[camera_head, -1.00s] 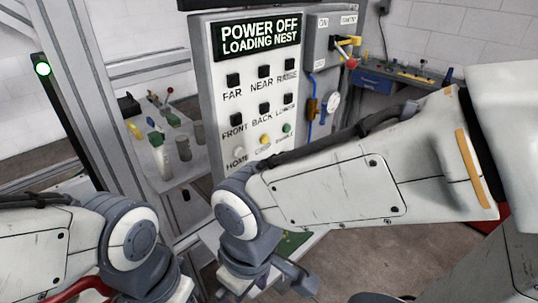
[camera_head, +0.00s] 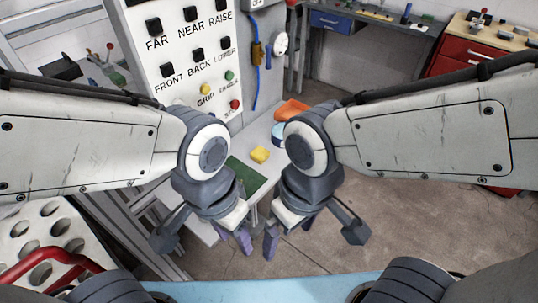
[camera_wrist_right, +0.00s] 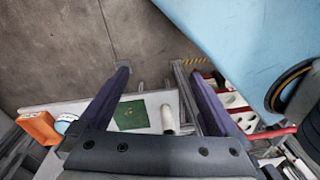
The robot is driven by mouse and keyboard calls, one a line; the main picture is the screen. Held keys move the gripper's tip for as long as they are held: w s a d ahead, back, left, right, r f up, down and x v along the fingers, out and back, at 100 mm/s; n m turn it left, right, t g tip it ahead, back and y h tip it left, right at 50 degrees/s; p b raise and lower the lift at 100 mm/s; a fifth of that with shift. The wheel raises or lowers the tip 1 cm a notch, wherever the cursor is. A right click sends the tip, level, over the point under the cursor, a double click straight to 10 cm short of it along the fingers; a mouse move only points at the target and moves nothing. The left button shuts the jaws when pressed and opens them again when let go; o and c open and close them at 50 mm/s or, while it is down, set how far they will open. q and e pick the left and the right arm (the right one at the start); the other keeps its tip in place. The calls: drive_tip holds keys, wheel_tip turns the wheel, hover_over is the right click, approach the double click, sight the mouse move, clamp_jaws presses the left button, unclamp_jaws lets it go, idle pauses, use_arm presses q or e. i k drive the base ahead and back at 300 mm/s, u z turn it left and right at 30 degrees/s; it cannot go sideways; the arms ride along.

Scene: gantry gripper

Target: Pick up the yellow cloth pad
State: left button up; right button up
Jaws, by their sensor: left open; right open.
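The yellow cloth pad (camera_head: 260,154) lies on the white bench top, beside the back right corner of a green mat (camera_head: 247,179). My left gripper (camera_head: 236,237) is open and empty, in front of the mat and apart from the pad. My right gripper (camera_head: 272,239) is open and empty, close to the right of the left one and also apart from the pad. In the right wrist view its two purple fingers (camera_wrist_right: 158,100) stand wide apart with the green mat (camera_wrist_right: 145,110) beyond them. I cannot make out the pad there.
An orange bin (camera_head: 291,109) and a blue-and-white round item (camera_head: 277,133) sit near the pad. A control panel (camera_head: 185,75) with buttons stands behind the bench. A perforated white rack with a red handle (camera_head: 50,268) is at front left. Floor (camera_head: 420,225) is open at right.

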sight(260, 155)
drive_tip(key=z, duration=0.9)
drive_tip(key=k, duration=1.15)
drive_tip(key=z, duration=1.15)
drive_tip(key=i, duration=0.45)
drive_tip(key=u, duration=0.45)
drive_tip(key=i, duration=1.5)
drive_tip(key=u, duration=1.65)
drive_tip(key=i, duration=0.9)
drive_tip(key=u, duration=0.95)
